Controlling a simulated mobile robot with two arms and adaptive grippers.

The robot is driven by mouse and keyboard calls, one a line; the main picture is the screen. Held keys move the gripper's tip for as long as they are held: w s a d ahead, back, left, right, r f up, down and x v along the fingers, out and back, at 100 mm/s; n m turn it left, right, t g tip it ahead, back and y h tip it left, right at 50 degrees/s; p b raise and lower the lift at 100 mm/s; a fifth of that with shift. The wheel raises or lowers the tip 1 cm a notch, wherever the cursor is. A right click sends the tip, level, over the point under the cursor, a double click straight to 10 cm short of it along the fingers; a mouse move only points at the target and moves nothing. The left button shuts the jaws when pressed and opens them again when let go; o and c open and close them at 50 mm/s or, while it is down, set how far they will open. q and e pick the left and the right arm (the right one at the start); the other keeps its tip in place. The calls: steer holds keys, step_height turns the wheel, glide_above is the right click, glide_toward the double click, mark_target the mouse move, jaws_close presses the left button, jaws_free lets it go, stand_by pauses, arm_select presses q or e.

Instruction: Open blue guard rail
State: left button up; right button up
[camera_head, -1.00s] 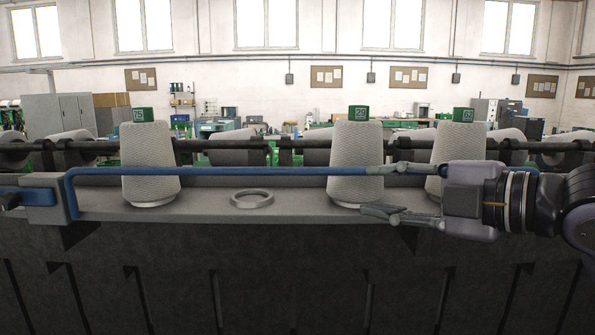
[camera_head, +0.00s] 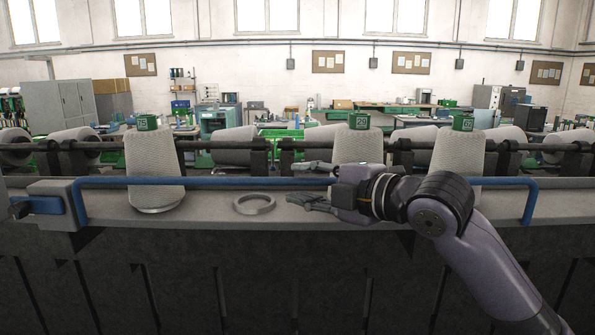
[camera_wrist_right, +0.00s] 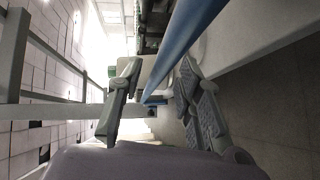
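The blue guard rail (camera_head: 250,182) runs level across the front of the winder. Its left end bends down at a grey bracket (camera_head: 58,205), and its right end (camera_head: 530,205) bends down at the far right. My right gripper (camera_head: 292,183) comes in from the right and is open, with one finger above and one below the rail in the head view. In the right wrist view the rail (camera_wrist_right: 185,35) passes between the spread fingers (camera_wrist_right: 158,85); I cannot tell whether they touch it. My left gripper is out of view.
Yarn cones stand behind the rail: one left (camera_head: 153,173), one right (camera_head: 457,150), and a middle one (camera_head: 358,147) partly hidden by my gripper. Green numbered blocks top them. An empty ring (camera_head: 254,204) sits on the grey ledge (camera_head: 220,212). A dark machine front lies below.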

steer(key=shift+x, duration=1.1)
steer(key=shift+c, duration=0.6)
jaws_close()
